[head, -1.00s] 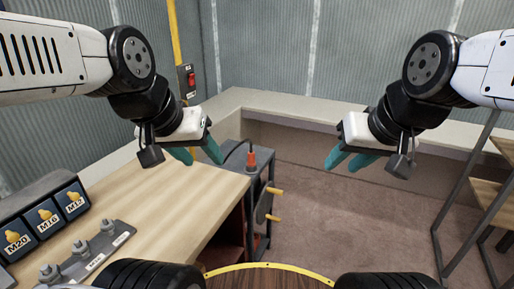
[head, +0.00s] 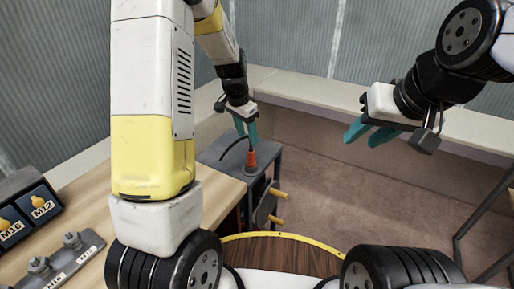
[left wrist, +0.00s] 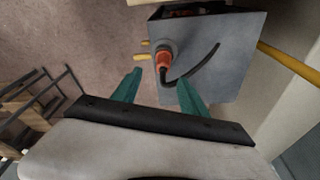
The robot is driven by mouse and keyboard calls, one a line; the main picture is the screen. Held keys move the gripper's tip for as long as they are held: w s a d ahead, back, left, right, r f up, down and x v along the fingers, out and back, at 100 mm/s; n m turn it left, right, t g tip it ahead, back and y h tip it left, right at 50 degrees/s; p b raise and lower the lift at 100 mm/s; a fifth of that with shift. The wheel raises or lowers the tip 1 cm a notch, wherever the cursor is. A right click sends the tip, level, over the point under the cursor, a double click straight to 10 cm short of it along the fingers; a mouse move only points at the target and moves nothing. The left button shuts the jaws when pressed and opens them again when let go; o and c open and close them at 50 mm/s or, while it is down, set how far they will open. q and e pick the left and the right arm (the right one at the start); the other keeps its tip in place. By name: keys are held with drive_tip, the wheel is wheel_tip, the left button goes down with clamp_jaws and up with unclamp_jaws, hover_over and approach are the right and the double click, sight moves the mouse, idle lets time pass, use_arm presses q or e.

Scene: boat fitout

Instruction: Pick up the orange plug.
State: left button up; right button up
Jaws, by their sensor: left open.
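A wooden bench (head: 92,200) at the left holds a dark box labelled M16 and M12 (head: 24,214) and a grey rack of fittings (head: 64,262). Yellow handles (head: 277,193) stick out of the cart. The floor (head: 350,195) right of the cart is clear.

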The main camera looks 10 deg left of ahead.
sight(250, 149)
use_arm(q)
drive_tip(key=shift+m, duration=0.4)
drive_tip(key=f, duration=0.3)
drive_tip(key=w+f, duration=0.1)
drive_tip(key=f, duration=0.3)
drive_tip(key=w+d+f, duration=0.1)
drive_tip(key=f, duration=0.2)
drive_tip(key=shift+w+f, duration=0.15)
drive_tip(key=shift+f, duration=0.2)
drive_tip(key=shift+c, duration=0.2)
clamp_jaws()
